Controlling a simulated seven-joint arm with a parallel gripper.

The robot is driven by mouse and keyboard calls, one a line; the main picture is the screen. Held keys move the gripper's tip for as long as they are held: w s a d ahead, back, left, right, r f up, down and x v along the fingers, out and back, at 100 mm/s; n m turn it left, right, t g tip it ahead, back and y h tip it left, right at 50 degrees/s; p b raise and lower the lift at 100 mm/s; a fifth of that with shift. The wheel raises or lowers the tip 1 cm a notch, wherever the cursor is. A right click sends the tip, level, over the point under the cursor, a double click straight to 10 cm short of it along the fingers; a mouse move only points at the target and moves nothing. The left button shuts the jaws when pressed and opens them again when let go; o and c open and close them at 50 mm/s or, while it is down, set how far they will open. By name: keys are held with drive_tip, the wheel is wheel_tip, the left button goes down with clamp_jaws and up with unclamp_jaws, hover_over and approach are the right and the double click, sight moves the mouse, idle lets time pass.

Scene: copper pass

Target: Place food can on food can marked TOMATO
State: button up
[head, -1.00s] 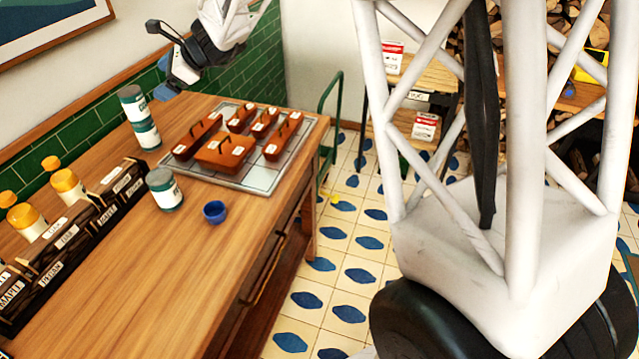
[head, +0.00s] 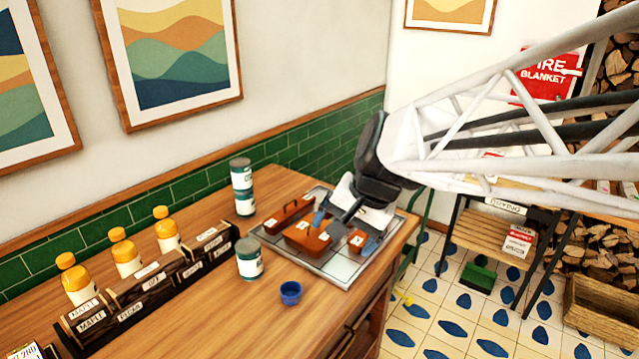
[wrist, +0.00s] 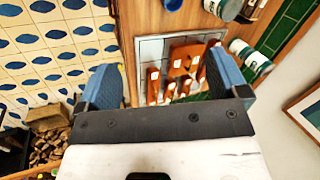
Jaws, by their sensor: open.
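Two green-and-white food cans stand stacked at the back of the counter: an upper can (head: 241,173) rests on a lower can (head: 244,204). A third can (head: 249,258) stands alone in front of them. The labels are too small to read, so I cannot tell which is marked TOMATO. My gripper (head: 346,232) is open and empty above the tray, right of the stack and apart from it.
A grey tray (head: 345,284) below my gripper holds several copper-brown lidded pans (head: 308,238). A blue cup (head: 290,292) stands near the counter's front edge. A dark labelled rack (head: 145,285) and yellow-topped jars (head: 122,252) line the left. Bare wood lies in front of the rack.

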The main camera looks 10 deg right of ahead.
drive_tip(key=s+d+f+n+h, duration=0.1)
drive_tip(key=s+d+n+h, duration=0.1)
drive_tip(key=s, duration=0.4)
drive_tip(key=s+d+f+n+h, duration=0.2)
drive_tip(key=s+d+n, duration=0.1)
drive_tip(key=s, duration=0.4)
drive_tip(key=shift+s+d, duration=0.25)
drive_tip(key=shift+d, duration=0.6)
